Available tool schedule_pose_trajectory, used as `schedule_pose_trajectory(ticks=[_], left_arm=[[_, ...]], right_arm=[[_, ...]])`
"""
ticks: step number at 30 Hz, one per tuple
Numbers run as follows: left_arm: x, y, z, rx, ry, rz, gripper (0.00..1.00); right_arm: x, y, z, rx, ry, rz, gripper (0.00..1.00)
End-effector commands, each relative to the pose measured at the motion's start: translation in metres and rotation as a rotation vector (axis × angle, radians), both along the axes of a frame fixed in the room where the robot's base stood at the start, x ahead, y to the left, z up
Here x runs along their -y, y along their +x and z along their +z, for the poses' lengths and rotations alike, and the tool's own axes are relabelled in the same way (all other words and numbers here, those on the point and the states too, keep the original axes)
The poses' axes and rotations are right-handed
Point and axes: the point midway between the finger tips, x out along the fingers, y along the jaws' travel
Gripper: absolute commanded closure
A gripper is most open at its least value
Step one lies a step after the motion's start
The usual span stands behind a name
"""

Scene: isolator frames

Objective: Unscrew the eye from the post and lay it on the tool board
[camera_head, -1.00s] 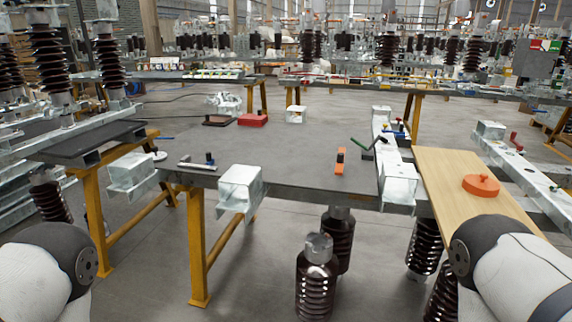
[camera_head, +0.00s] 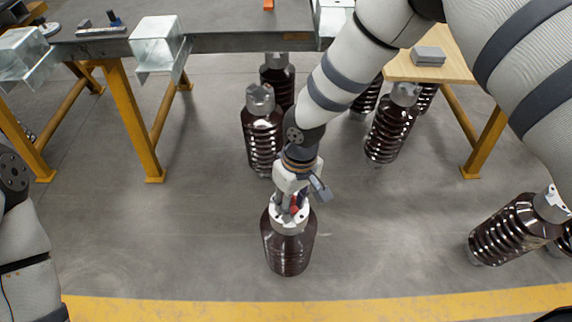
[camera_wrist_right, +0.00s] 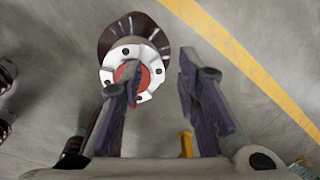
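A brown ribbed post (camera_head: 288,250) stands on the floor, with a pale bolted flange on top. It also shows in the right wrist view, where its flange (camera_wrist_right: 112,76) has a red part (camera_wrist_right: 146,78) at its centre, likely the eye; its shape is mostly hidden. My right gripper (camera_head: 293,197) is over the top of this post. In the right wrist view the right gripper (camera_wrist_right: 160,64) has its fingers spread apart; one finger crosses over the red part and the other is over bare floor. The light wooden board (camera_head: 455,68), likely the tool board, is at upper right. My left gripper is out of view.
Several other brown insulators stand behind, one of them (camera_head: 263,135) close behind the post, and others lean at right (camera_head: 505,232). A grey table edge (camera_head: 230,42) with yellow legs runs across the back. A grey block (camera_head: 428,56) lies on the board. A yellow floor line (camera_head: 180,308) crosses the front.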

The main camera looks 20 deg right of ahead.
Motion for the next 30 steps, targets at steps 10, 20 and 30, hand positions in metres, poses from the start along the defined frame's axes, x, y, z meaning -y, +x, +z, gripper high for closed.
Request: schedule_pose_trajectory(ticks=[10, 20, 30], left_arm=[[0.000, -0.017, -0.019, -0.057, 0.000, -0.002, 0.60], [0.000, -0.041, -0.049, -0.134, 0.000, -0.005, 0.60], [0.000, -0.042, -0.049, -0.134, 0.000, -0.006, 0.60]], right_arm=[[0.012, 0.057, -0.001, 0.077, -0.103, 0.014, 0.70], [0.012, 0.057, -0.069, 0.081, -0.101, 0.015, 0.70], [0.012, 0.058, -0.071, 0.088, -0.101, 0.015, 0.75]])
